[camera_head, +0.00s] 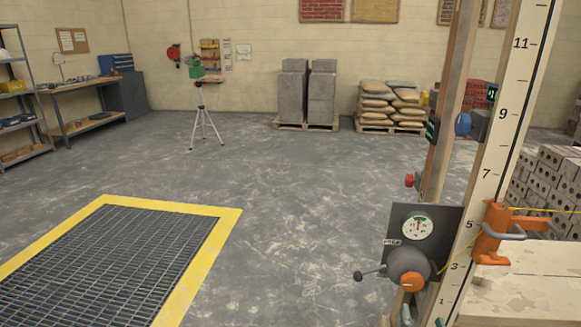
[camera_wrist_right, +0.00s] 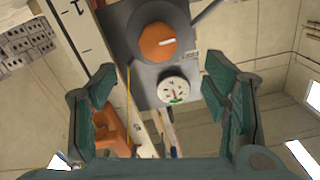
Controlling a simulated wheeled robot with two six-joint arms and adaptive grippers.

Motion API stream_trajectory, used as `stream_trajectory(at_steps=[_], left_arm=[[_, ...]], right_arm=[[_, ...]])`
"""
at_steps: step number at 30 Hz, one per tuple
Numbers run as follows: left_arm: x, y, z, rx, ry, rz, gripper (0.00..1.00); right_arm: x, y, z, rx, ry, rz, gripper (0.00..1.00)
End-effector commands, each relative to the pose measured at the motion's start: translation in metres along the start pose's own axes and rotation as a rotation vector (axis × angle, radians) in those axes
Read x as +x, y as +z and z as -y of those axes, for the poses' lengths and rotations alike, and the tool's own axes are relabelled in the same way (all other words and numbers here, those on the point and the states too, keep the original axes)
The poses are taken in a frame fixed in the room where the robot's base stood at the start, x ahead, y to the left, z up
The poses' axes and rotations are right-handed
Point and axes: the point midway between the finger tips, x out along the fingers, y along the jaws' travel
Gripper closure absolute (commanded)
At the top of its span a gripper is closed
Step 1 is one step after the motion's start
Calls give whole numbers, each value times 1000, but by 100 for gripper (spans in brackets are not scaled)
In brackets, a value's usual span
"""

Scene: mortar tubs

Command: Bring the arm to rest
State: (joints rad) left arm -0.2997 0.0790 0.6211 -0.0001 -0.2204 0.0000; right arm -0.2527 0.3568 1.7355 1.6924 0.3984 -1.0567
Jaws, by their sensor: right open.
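My right gripper shows best in the right wrist view (camera_wrist_right: 158,88). Its two teal fingers are spread wide with nothing held between them. In the head view only small teal parts of it (camera_head: 422,318) show at the bottom edge, just below the orange-centred knob (camera_head: 410,267). Beyond the open fingers, the wrist view shows the same grey knob with its orange centre (camera_wrist_right: 158,42) and a round white dial (camera_wrist_right: 174,90), apart from the fingers as far as I can tell. The dial (camera_head: 418,225) sits above the knob in the head view. My left gripper is not in view.
A tall numbered scale board (camera_head: 511,100) and an orange clamp (camera_head: 491,232) stand at the right, beside a pale block top (camera_head: 525,285). A yellow-edged floor grate (camera_head: 228,225) lies at lower left. The middle floor is clear up to a tripod (camera_head: 204,125).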

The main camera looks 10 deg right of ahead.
Motion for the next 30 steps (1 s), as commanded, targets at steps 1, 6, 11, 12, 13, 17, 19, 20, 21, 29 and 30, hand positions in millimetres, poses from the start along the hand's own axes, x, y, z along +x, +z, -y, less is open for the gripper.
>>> stream_trajectory(at_steps=[1, 6, 11, 12, 13, 17, 19, 20, 21, 29, 30], left_arm=[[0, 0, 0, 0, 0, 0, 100], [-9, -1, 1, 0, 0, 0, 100], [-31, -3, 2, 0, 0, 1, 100], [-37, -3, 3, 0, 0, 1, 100], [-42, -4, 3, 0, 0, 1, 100], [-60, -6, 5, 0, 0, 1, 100], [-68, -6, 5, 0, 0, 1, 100], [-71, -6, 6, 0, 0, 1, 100], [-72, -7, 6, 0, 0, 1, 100], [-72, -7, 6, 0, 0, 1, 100], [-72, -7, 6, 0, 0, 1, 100]], right_arm=[[0, 2, 6, 36, -32, 7, 31], [-34, 123, -16, -91, -110, 323, 31], [-145, 253, -71, -265, -56, 801, 31], [-182, 275, -84, -308, -36, 918, 31], [-210, 289, -94, -342, -23, 1003, 31], [-326, 320, -122, -487, 1, 1308, 31], [-371, 323, -125, -549, -18, 1413, 31], [-386, 323, -123, -560, -26, 1441, 31], [-390, 323, -122, -561, -28, 1449, 31], [-390, 323, -122, -561, -28, 1449, 31], [-390, 323, -122, -561, -28, 1449, 31]])
